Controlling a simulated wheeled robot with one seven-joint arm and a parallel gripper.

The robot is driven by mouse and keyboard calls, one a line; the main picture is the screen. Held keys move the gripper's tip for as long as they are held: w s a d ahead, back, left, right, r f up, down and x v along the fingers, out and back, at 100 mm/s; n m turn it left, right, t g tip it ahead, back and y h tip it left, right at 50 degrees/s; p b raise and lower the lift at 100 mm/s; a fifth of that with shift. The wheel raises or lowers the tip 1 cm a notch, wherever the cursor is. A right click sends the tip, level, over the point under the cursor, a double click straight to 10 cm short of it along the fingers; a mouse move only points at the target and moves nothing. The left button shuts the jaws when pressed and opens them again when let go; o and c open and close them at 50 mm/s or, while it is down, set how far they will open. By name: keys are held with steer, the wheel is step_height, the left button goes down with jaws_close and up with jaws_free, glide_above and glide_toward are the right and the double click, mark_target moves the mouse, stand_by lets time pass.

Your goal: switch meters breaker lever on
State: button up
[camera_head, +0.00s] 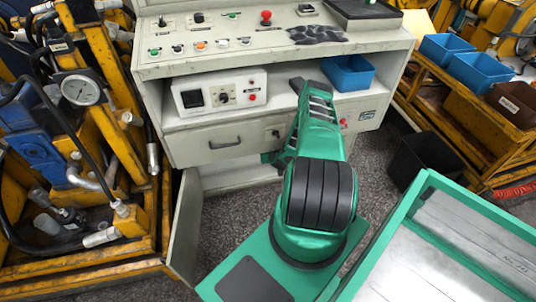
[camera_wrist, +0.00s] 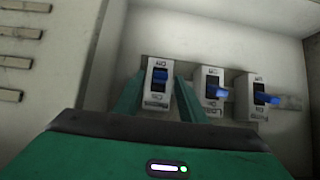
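Three white breakers with blue levers sit in a row in the wrist view: a left breaker (camera_wrist: 156,98), a middle breaker (camera_wrist: 213,84) and a right breaker (camera_wrist: 259,90). The left breaker's blue lever (camera_wrist: 160,75) sits high on its face. The middle lever (camera_wrist: 217,93) and right lever (camera_wrist: 266,99) stick out lower. Which one is for the meters cannot be read. My gripper (camera_wrist: 157,88) is open, with one green finger on each side of the left breaker; contact is unclear. In the head view, my gripper and the breakers are hidden in the cabinet.
The grey control cabinet (camera_head: 222,148) has its lower door (camera_head: 185,225) swung open at the left. Yellow machinery with a gauge (camera_head: 80,90) stands left. A yellow cart (camera_head: 470,130) with blue bins and a black bin (camera_head: 425,160) are right. Inside, a cabinet wall (camera_wrist: 292,50) lies close to the right breaker.

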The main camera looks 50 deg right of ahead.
steer(key=v, duration=1)
steer(key=shift+s+r, duration=0.2)
steer(key=shift+r, duration=0.05)
steer(key=shift+a, duration=0.15)
